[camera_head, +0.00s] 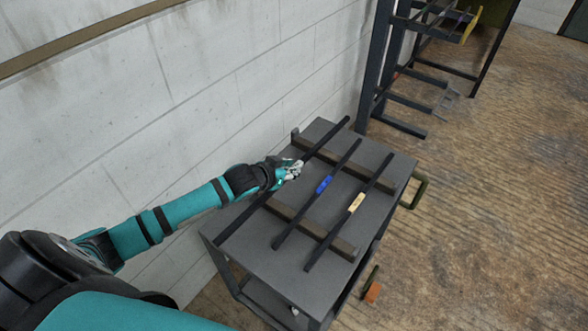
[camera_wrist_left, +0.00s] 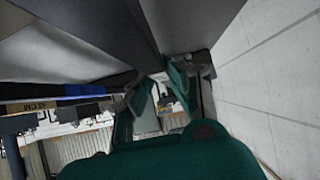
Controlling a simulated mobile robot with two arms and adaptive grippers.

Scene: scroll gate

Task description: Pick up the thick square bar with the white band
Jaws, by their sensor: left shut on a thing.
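The leftmost of three long dark bars (camera_head: 325,139) runs along the wall side of the grey table (camera_head: 285,270). My left gripper (camera_head: 292,169) is shut on this bar around its middle. Something whitish shows at the fingers, but I cannot tell whether it is a white band or part of the gripper. In the left wrist view the fingers (camera_wrist_left: 158,92) close at the dark bar (camera_wrist_left: 140,35). I cannot tell whether the bar is clear of its supports. My right gripper is not in view.
A bar with a blue band (camera_head: 324,184) and one with a cream band (camera_head: 356,203) lie beside it. Two cross rails (camera_head: 345,247) support them. A concrete wall (camera_head: 150,130) stands close left. A dark rack (camera_head: 378,60) stands beyond the table.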

